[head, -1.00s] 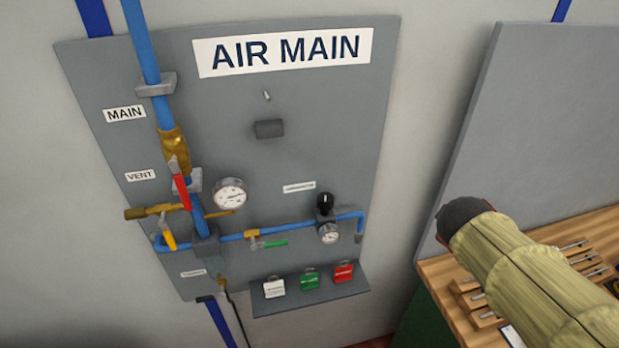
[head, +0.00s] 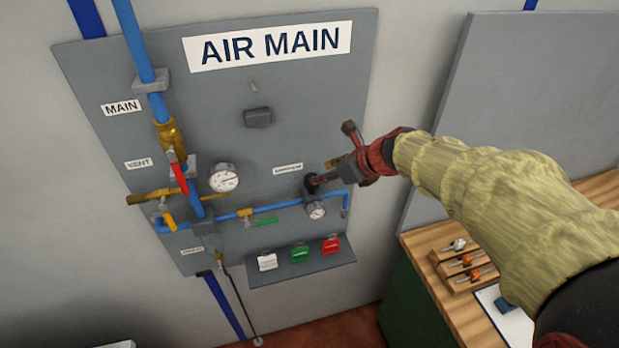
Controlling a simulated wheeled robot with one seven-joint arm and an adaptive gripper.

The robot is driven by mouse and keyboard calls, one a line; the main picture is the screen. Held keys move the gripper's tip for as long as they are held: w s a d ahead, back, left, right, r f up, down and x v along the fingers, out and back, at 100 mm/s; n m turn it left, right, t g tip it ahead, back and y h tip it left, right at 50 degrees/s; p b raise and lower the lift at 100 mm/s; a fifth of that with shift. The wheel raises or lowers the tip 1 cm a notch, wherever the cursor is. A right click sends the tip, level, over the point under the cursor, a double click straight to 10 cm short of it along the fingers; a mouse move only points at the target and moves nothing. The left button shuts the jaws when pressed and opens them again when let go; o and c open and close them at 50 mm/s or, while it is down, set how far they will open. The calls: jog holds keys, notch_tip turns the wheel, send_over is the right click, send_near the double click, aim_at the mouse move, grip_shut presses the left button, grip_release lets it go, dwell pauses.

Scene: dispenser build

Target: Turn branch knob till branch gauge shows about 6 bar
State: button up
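The black branch knob (head: 309,187) sits on the blue branch pipe, under a small white label. The small round branch gauge (head: 316,211) is just below it; its needle is too small to read.
A tag shelf (head: 302,266) juts out below. A wooden bench (head: 436,290) stands at the right.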

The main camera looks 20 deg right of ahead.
jog(key=x, duration=0.7)
jog(key=shift+w+f+b, duration=0.15)
jog(key=shift+w+b, duration=0.1)
jog(key=shift+b, duration=0.1)
jog(key=c, duration=0.8)
jog(key=shift+c, duration=0.4)
